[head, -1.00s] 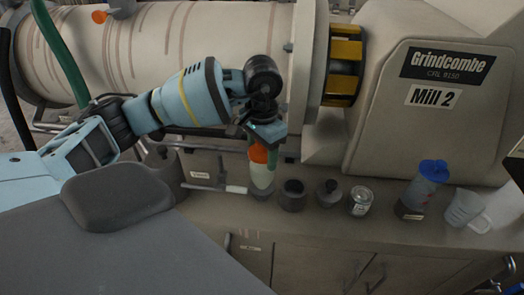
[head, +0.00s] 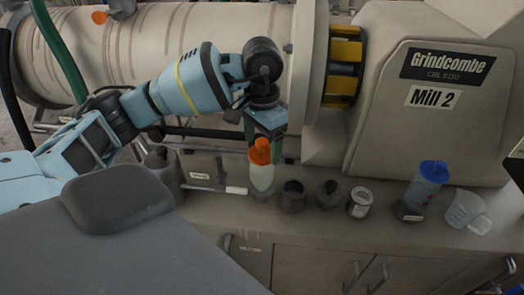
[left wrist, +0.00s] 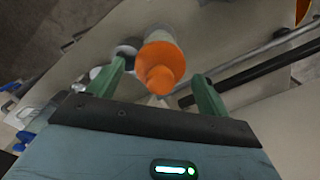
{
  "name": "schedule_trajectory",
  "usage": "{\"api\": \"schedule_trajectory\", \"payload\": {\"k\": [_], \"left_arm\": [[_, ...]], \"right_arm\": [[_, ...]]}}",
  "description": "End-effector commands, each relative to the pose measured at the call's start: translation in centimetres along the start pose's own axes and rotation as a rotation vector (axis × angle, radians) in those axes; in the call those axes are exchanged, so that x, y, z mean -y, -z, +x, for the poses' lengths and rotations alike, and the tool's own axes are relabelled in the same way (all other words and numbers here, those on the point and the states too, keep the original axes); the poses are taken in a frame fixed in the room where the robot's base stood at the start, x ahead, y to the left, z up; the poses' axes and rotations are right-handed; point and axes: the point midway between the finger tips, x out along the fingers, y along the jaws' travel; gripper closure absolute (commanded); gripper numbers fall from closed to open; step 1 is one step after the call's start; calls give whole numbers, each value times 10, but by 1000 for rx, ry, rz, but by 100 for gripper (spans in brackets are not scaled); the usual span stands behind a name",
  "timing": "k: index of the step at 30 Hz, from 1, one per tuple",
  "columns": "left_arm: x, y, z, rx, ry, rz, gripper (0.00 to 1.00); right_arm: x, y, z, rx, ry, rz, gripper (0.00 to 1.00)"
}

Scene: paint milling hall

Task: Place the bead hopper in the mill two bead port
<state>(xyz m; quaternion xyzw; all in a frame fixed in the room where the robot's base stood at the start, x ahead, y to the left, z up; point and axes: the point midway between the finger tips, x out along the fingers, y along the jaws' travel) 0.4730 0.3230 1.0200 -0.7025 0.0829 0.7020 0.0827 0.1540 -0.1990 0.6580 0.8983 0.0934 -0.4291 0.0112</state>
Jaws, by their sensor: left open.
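An orange-topped bottle with a pale, translucent body, which I take for the bead hopper (head: 262,176), stands upright on the ledge below the mill. Its foot is in or on a low grey ring; I cannot tell how deep it sits. In the left wrist view its orange top (left wrist: 161,66) lies ahead, between the green fingers. My left gripper (head: 265,141) is open, its fingers apart, just above and behind the orange top. The left wrist view also shows this gripper (left wrist: 158,90) holding nothing. The Mill 2 housing (head: 450,125) fills the right. My right gripper is out of view.
On the ledge (head: 235,205), right of the bottle, stand two dark pots (head: 292,197), (head: 328,194), a small can (head: 360,203), a blue-lidded container (head: 427,185) and a clear jug (head: 464,209). A grey bottle (head: 163,172) stands left. The mill drum (head: 170,50) is close behind my gripper.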

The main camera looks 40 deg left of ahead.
Motion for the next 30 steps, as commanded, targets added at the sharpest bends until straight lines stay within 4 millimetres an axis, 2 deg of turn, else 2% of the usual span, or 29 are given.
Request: {"api": "schedule_trajectory", "payload": {"k": [1,6,12,20,22,24,26,30], "left_arm": [[0,2,-12,-6,0,0,21],[0,1,-46,-3,-1,1,21],[0,1,-76,-3,1,0,21],[0,0,-85,1,0,1,21],[0,0,-85,1,-1,-1,17],[-1,1,-84,2,-1,-17,17],[-3,2,-84,2,-2,-55,17],[-13,9,-81,4,-8,-244,17]], "right_arm": [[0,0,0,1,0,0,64],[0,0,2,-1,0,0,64],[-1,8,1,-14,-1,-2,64],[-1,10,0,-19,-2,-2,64],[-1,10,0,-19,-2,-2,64],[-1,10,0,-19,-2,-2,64],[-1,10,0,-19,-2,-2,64],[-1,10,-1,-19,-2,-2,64]]}}
